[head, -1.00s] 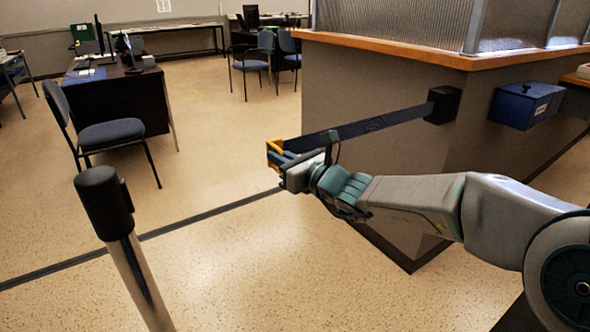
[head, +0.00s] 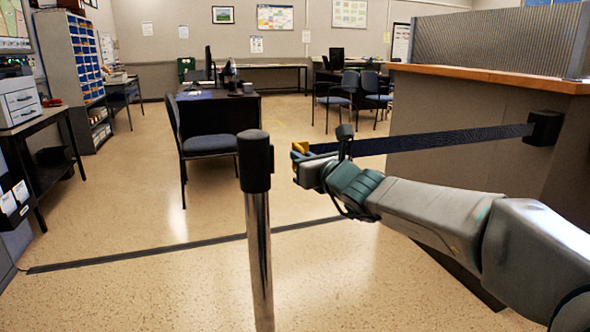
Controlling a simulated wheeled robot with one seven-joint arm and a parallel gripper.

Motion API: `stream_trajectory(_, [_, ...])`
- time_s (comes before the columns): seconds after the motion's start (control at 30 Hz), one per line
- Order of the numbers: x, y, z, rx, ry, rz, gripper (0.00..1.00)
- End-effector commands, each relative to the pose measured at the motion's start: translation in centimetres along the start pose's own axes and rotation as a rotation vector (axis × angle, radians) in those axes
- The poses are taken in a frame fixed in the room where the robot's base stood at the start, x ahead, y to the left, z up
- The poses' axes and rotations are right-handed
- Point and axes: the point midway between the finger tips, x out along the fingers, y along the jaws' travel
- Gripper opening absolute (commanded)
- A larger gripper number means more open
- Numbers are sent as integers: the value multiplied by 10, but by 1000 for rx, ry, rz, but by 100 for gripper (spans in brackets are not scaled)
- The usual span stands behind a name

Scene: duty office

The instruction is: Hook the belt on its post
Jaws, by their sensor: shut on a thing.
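The dark blue belt (head: 440,139) runs from a black wall box (head: 544,128) on the counter side, leftward to my gripper (head: 303,160). My gripper is shut on the belt's yellow end piece (head: 300,147); its fingers are partly hidden by the wrist. The post (head: 259,250) is a shiny metal pole with a black head (head: 255,161), upright in front of me. The belt end is just right of the post head in the picture, with a small gap between them. I cannot tell how far apart they are in depth.
The grey counter (head: 455,185) with a wooden top stands at right. A blue chair (head: 208,145) and a dark desk (head: 215,112) stand behind the post. A dark strip (head: 180,252) crosses the floor. A table with a printer (head: 18,100) is at left. Floor around the post is clear.

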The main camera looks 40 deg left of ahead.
Motion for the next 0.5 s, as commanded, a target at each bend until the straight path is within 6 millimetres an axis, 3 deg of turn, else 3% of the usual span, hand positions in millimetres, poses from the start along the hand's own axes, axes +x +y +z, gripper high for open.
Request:
stream_trajectory(0.47, [-1, -2, 0, 0, 1, -10, 0])
stream_trajectory(0.5, [0, -1, 0, 0, 1, -10, 17])
